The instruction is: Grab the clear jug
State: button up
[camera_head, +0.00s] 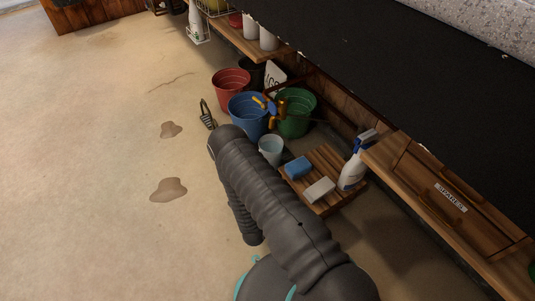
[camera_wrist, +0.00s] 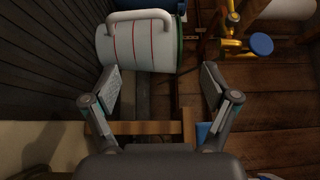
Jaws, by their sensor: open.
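A pale, see-through vessel (camera_head: 270,150), which looks like the clear jug, stands on the floor in the head view, between the blue bucket and the slatted wooden board. In the wrist view a whitish cylinder with red lines and a handle (camera_wrist: 140,47) shows at the top, left of centre; I cannot be sure it is the same vessel. My gripper (camera_wrist: 162,78) is open, with its two fingers spread and nothing between the pads. The cylinder appears beyond the fingertips, apart from them. In the head view my arm hides the gripper.
Red (camera_head: 231,90), blue (camera_head: 247,113) and green (camera_head: 298,113) buckets stand close behind the vessel, with a blue-and-yellow fitting by them. The slatted board (camera_head: 333,160) carries a blue sponge, a pale block and a spray bottle (camera_head: 354,168). The floor at left is open, with damp patches.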

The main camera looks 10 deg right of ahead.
aim_at(266, 156)
jog(key=x, duration=1.2)
jog(key=shift+a+b, duration=0.25)
jog(key=shift+b, duration=0.15)
jog(key=shift+w, duration=0.1)
jog(key=shift+c, duration=0.3)
